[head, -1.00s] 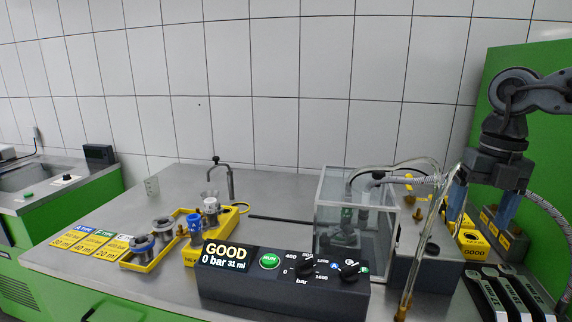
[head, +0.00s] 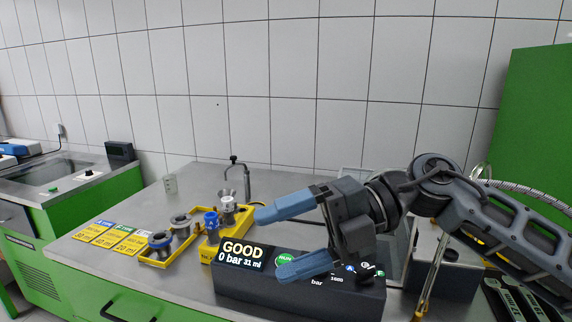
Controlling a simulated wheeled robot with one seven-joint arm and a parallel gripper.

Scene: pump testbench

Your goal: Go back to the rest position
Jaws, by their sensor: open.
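My gripper (head: 282,241) is in the middle of the head view, with its two blue fingers spread wide apart and nothing between them. It points to the left, in front of the dark control box (head: 300,298), and covers part of the box's knobs and its green RUN button (head: 286,257). The box's display (head: 240,254) reads GOOD, 0 bar, 31 ml. My arm reaches in from the right and hides much of the clear test chamber (head: 398,240) behind it.
Yellow holders (head: 151,254) with metal cups and a blue-topped part (head: 211,222) stand left of my gripper. Yellow and green cards (head: 112,237) lie further left. A small tap (head: 240,170) stands behind.

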